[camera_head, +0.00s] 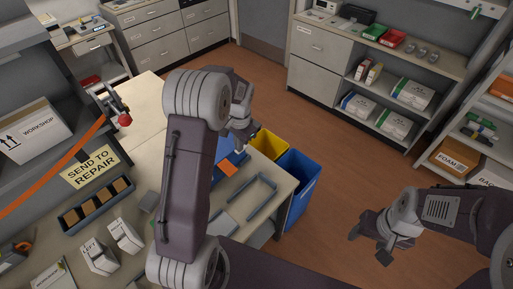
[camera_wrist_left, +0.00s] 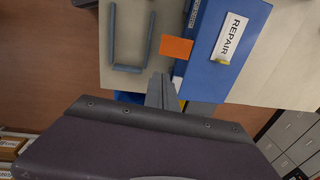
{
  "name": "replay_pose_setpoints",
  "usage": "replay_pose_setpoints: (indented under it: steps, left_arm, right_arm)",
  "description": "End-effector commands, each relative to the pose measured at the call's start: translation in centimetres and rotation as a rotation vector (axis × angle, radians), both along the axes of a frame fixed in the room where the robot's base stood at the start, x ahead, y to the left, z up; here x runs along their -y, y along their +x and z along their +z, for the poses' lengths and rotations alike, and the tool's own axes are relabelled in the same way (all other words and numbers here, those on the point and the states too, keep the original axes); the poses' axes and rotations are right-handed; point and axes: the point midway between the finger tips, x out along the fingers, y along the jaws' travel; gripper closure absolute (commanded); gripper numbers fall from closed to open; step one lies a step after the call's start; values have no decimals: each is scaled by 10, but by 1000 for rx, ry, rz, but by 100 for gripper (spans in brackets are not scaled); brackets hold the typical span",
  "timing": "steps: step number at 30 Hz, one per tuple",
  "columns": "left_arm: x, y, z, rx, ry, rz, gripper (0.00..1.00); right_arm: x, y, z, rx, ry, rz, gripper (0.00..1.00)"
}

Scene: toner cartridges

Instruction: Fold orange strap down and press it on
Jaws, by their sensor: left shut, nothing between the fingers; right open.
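An orange strap (camera_wrist_left: 176,47) shows as a short flat flap at the edge of a blue case (camera_wrist_left: 217,62) marked REPAIR. In the head view the strap (camera_head: 229,169) and part of the blue case (camera_head: 228,150) show on the bench, partly hidden by my left arm. My left gripper (camera_head: 240,138) is above the bench's far edge beside the case. In the left wrist view its fingers (camera_wrist_left: 160,88) are shut and empty, near the strap's end; I cannot tell whether they touch it. My right gripper (camera_head: 368,243) is open and empty over the floor at the right.
A grey U-shaped frame (camera_head: 258,198) lies beside the case. Yellow (camera_head: 269,143) and blue (camera_head: 302,182) bins stand against the bench's edge. A tray (camera_head: 97,205) and white boxes (camera_head: 98,256) are on the left. The floor around my right gripper is clear.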

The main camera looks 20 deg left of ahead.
Motion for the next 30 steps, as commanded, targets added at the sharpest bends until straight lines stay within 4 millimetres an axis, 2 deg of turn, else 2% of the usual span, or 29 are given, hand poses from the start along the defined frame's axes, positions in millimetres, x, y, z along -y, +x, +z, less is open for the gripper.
replay_pose_setpoints:
  steps: [1,8,11,24,30]
  left_arm:
    - [-4,-5,0,-22,-3,11,100]
    - [-7,-7,-5,-29,-5,21,100]
    - [-8,-7,-15,-30,-5,22,100]
    - [-17,-6,-105,-32,-6,21,100]
    - [-20,-5,-133,-29,-5,21,100]
  right_arm:
    - [0,0,8,-1,0,0,41]
    - [0,-1,8,-1,0,0,41]
    - [0,0,12,-1,0,0,41]
    - [0,0,37,0,0,0,41]
    - [0,0,47,-1,0,0,41]
